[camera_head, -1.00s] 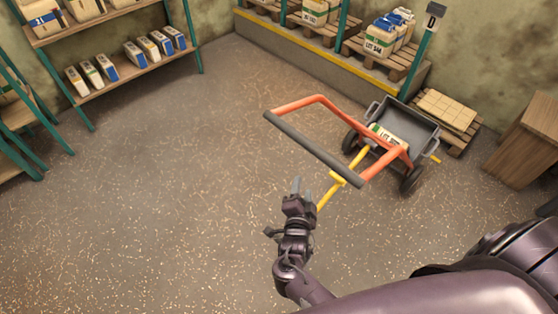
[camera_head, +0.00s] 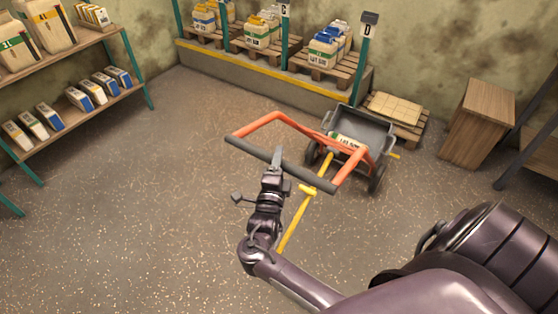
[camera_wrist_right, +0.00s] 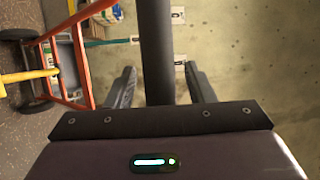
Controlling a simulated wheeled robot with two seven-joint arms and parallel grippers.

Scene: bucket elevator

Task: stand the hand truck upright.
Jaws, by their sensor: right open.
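The hand truck (camera_head: 357,165) has an orange frame, dark wheels and a grey tray; it leans back, its handle end toward me. A labelled load (camera_head: 346,141) lies in the tray. A yellow bar with a crosspiece (camera_head: 296,216) runs from the truck toward the floor on my side. My right gripper (camera_head: 278,153) is at the dark handle bar (camera_head: 247,146), left of its middle. In the right wrist view the bar (camera_wrist_right: 156,45) passes between the two open fingers (camera_wrist_right: 161,85), with gaps on both sides. My left gripper is not in view.
Behind the truck are a pallet with a pale stack (camera_head: 394,110) and a yellow-edged ledge (camera_head: 262,71) carrying pallets of jugs. A wooden cabinet (camera_head: 478,120) stands at the right, shelves (camera_head: 75,110) at the left. The floor at left is clear.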

